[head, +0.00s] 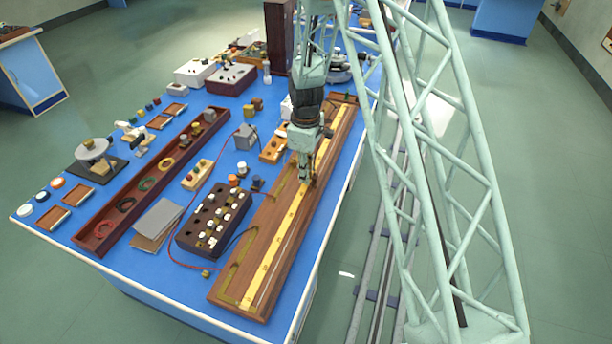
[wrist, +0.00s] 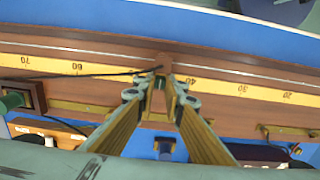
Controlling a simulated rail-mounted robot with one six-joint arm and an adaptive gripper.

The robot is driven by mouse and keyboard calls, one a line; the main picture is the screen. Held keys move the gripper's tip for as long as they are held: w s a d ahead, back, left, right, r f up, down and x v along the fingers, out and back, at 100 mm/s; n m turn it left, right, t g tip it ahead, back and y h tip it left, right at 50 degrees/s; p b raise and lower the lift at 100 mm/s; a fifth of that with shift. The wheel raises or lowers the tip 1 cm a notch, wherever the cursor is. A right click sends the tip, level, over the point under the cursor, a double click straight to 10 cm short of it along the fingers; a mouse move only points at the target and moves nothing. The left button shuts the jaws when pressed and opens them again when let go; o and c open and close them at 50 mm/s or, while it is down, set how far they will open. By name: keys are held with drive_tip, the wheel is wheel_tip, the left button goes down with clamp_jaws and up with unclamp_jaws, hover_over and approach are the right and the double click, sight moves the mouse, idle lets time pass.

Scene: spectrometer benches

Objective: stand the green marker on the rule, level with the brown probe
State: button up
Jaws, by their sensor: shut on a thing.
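The yellow rule (head: 290,215) runs along a long wooden board. In the wrist view the rule (wrist: 225,84) shows numbers from 70 on the left to 20 on the right. My gripper (head: 308,180) is low over the board; in the wrist view its fingertips (wrist: 160,80) are close together near the middle of the rule. A small brown piece, apparently the brown probe (wrist: 166,64), is at the fingertips, with a thin black lead reaching it from the left. A green cylinder (wrist: 12,101) shows at the left edge; I cannot tell if it is the green marker.
A dark block with several white-topped plugs (head: 214,219) stands left of the board. A long brown tray (head: 150,178) with coloured rings lies farther left. A red lead (head: 190,218) curves over the blue bench. The bench edge is close to the board's right side.

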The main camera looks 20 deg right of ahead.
drive_tip(key=shift+f, duration=0.1)
drive_tip(key=shift+o, duration=1.3)
drive_tip(key=o, duration=0.4)
drive_tip(key=shift+o, duration=0.2)
drive_tip(key=shift+r, duration=0.2)
wheel_tip(320, 180, up, 12)
